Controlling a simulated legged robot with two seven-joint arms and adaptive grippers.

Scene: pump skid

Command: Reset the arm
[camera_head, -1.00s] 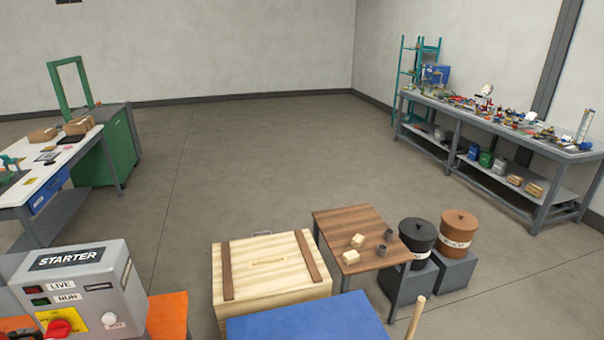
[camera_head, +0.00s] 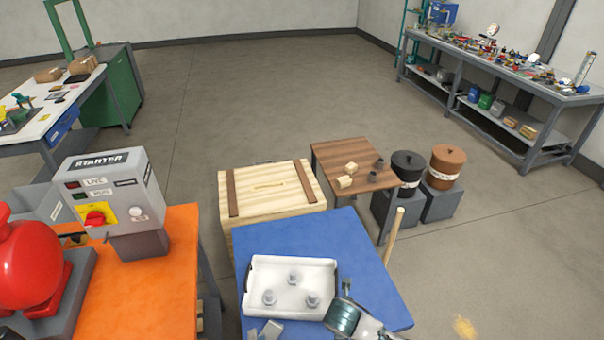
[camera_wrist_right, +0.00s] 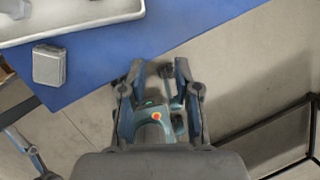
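In the right wrist view my right gripper (camera_wrist_right: 158,72) has its two fingers spread apart, with nothing clearly held between them. It is over the floor, just past the edge of the blue table (camera_wrist_right: 130,55). In the head view a silver and teal section of my arm (camera_head: 345,318) reaches in from the bottom, at the right end of the white tray (camera_head: 290,262). I cannot make out my left gripper's fingers clearly in the head view. The tray lies on the blue table (camera_head: 380,285) and holds 3 grey fittings (camera_head: 293,278).
A starter box (camera_head: 115,190) stands on the orange table (camera_head: 170,290), beside a red pump (camera_head: 28,265). Behind are a wooden crate (camera_head: 268,202), a brown table (camera_head: 340,155) and two lidded buckets, one black (camera_head: 407,168), one brown (camera_head: 445,165). Open floor lies at right.

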